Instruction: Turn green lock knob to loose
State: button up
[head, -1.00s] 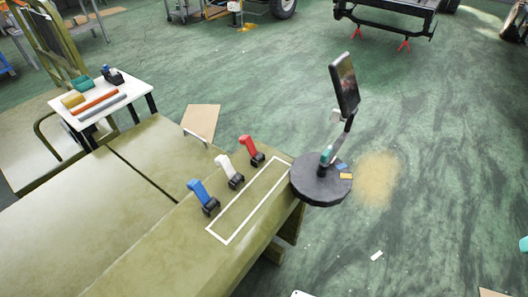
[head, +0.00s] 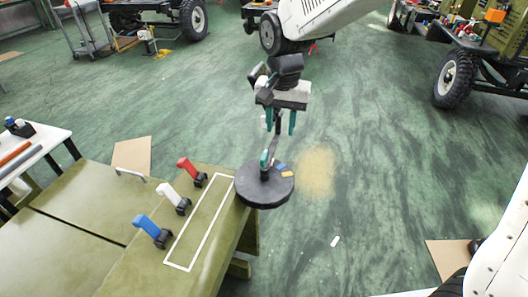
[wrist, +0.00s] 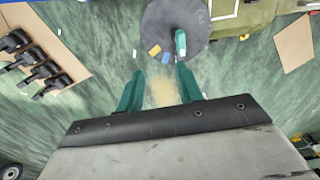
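The green lock knob (head: 264,158) is a small teal piece low on the post of a stand with a round dark base (head: 262,193). It also shows in the wrist view (wrist: 180,43), at the upper middle over the dark disc (wrist: 160,20). My gripper (head: 280,126) is above the stand in the head view, its two teal fingers pointing down and apart, with nothing between them. In the wrist view the open fingers (wrist: 160,72) point toward the disc, short of the knob. My gripper hides the stand's upper part and screen in the head view.
The olive bench (head: 70,240) on the left carries blue (head: 150,228), white (head: 172,196) and red (head: 190,170) lever clamps beside a white outlined rectangle. A blue and an orange tab lie on the disc. Open floor lies right of the stand.

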aim_at(265, 154)
jog(key=a+f, duration=0.1)
jog(key=w+a+f, duration=0.2)
jog(key=shift+a+f, duration=0.2)
jog(key=shift+a, duration=0.15)
notch_tip(265, 154, down, 8)
jog(key=shift+r, duration=0.25)
grip_shut()
